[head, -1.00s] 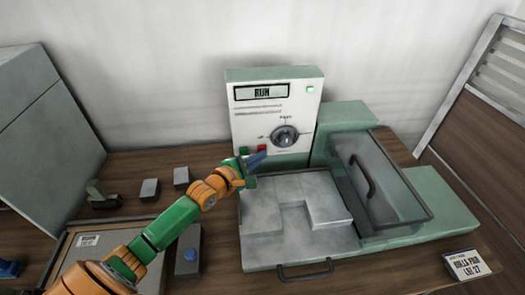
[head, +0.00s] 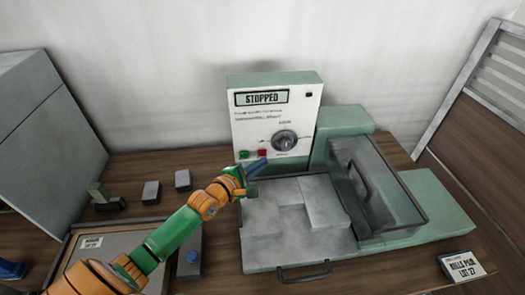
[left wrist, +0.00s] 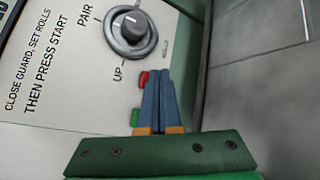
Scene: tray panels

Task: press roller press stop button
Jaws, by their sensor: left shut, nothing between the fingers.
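The control panel (head: 270,122) of the roller press stands upright at the back, its display (head: 262,98) reading STOPPED. A red button (head: 262,153) sits low on the panel, right of a green button (head: 244,155) and below the dark knob (head: 285,141). My left gripper (head: 265,161) is shut and empty, its blue fingertips just below the red button. In the left wrist view, the fingers (left wrist: 157,75) reach up beside the red button (left wrist: 144,78), partly covering it. The green button (left wrist: 135,117) is left of the fingers. I cannot tell whether the tips touch the panel.
Grey plates (head: 300,210) lie on the press bed in front of the panel. A clear guard with a handle (head: 361,180) is to the right. A label card (head: 463,267) stands at front right, and small grey blocks (head: 151,192) sit at left.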

